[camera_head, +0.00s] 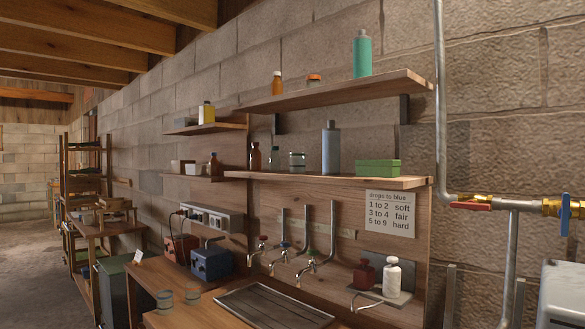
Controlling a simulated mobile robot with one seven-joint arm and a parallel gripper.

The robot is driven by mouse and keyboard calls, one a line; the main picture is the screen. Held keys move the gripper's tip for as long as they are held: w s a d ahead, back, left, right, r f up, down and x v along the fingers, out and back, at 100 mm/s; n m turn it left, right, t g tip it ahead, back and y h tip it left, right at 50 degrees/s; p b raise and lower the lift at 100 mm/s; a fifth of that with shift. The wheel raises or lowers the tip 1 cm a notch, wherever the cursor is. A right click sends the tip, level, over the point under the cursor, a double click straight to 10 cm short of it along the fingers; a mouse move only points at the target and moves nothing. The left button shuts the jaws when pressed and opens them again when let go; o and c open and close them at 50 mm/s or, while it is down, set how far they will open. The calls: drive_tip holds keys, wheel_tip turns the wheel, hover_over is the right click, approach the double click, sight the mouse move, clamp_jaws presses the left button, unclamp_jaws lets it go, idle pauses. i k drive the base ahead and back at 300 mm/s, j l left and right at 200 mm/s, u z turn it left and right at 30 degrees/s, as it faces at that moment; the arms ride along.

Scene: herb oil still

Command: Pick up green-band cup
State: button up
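Two small clear cups stand side by side on the wooden counter (150,321) at the lower left. The left cup (165,300) and the right cup (193,296) look greyish and see-through. They are too small and dim for me to tell which, if either, bears a green band. My gripper is not in view.
A dark ribbed drain tray (270,308) lies right of the cups, below several taps (284,256). A red box (181,249) and a blue box (211,263) stand behind the cups. A red bottle (364,275) and a white bottle (392,277) stand at right. Shelves (330,178) hang above.

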sight(297, 166)
drive_tip(key=i+j+z, duration=0.15)
drive_tip(key=j, duration=0.3)
drive_tip(key=i+j+z, duration=0.2)
drive_tip(key=j, duration=0.3)
drive_tip(key=i+j+z, duration=0.15)
drive_tip(key=j, duration=0.3)
drive_tip(key=j+z, duration=0.2)
drive_tip(key=j, duration=0.3)
